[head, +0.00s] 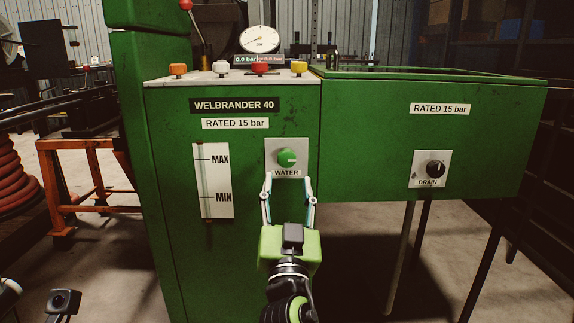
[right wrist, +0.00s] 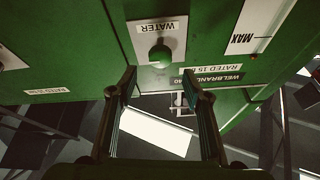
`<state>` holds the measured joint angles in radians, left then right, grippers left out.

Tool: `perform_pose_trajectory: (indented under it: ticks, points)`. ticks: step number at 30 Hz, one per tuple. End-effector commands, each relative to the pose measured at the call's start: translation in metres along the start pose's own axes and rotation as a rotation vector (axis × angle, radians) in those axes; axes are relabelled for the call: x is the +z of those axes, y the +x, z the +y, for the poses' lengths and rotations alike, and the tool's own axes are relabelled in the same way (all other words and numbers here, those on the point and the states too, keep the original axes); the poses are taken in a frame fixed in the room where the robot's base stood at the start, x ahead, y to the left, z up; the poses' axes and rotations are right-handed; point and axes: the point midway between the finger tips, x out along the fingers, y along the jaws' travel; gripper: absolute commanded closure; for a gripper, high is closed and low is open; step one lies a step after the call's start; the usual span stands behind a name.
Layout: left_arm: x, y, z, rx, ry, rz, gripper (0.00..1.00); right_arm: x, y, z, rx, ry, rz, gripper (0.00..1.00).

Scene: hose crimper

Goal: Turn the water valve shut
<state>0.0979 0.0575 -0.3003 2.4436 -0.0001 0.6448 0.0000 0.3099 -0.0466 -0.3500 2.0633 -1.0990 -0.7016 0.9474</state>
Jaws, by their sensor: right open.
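The water valve is a round green knob (head: 286,157) on a grey plate labelled WATER, on the front of the green machine. A light mark on it points to the right. My right gripper (head: 289,183) is open and empty, its fingers pointing up at the plate just below the knob. In the right wrist view, which is upside down, the knob (right wrist: 161,54) lies beyond the fingertips (right wrist: 159,73), roughly centred between them. I see no contact with it. Only a small part, probably of my left arm, shows at the lower left; its fingers are not visible.
A black DRAIN knob (head: 435,169) sits on the tank front at the right. A MAX/MIN level gauge (head: 214,181) is left of the valve. Coloured buttons (head: 260,68) and a pressure dial (head: 259,40) are on top. An orange stand (head: 85,180) is at the left.

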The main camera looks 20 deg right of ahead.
Motion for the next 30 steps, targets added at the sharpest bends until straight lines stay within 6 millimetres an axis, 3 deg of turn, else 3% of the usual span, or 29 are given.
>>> perform_pose_trajectory:
  ticks: [6, 12, 24, 25, 29, 30]
  points:
    - [-0.001, 0.001, 0.001, 0.005, 0.002, 0.012, 0.55, 0.001, 0.042, 0.0, -0.001, -0.003, 0.003, 0.55]
    - [-0.003, 0.003, 0.002, 0.01, 0.003, 0.025, 0.55, 0.001, 0.066, 0.0, -0.001, -0.003, 0.001, 0.55]
    - [-0.005, 0.006, 0.002, 0.013, 0.004, 0.036, 0.55, 0.001, 0.074, 0.0, -0.001, -0.001, -0.002, 0.55]
    - [-0.005, 0.007, 0.002, 0.013, 0.004, 0.037, 0.55, 0.001, 0.074, 0.0, -0.001, -0.001, -0.002, 0.58]
    - [-0.005, 0.007, 0.002, 0.014, 0.004, 0.038, 0.55, 0.001, 0.074, 0.0, -0.001, -0.001, -0.001, 0.92]
    - [-0.005, 0.007, 0.002, 0.014, 0.004, 0.038, 0.55, 0.001, 0.074, 0.0, -0.001, -0.001, -0.001, 0.93]
